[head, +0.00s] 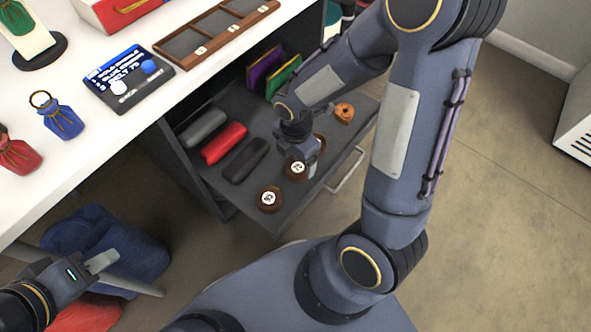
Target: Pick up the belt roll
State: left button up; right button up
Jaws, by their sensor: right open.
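Brown belt rolls with round white number tags lie in the open drawer (222,185). One belt roll (268,199) sits near the drawer's front left corner. A second belt roll (296,169) lies right at my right gripper, and a third (321,143) is partly hidden behind it. My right gripper (309,164) points down into the drawer with its jaws open, close to these two rolls; whether it touches them I cannot tell. My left gripper (122,275) is at the lower left, open and empty, away from the drawer.
The drawer also holds grey, red and black rolled cloths (224,143), purple and green folded pieces (273,72) and an orange item (344,112). The white counter (110,130) above carries a wooden tray (217,34), a sign and pouches. Blue and red bundles lie near my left gripper.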

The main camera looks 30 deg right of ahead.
aim_at(298, 167)
jog(key=f+b, duration=0.1)
jog(key=f, duration=0.1)
jog(key=f+b, duration=0.1)
jog(key=f, duration=0.1)
jog(key=shift+s+d+f, duration=0.1)
jog(key=shift+d+f, duration=0.1)
jog(key=shift+f, duration=0.15)
jog(key=shift+r, duration=0.1)
jog(key=c, duration=1.1)
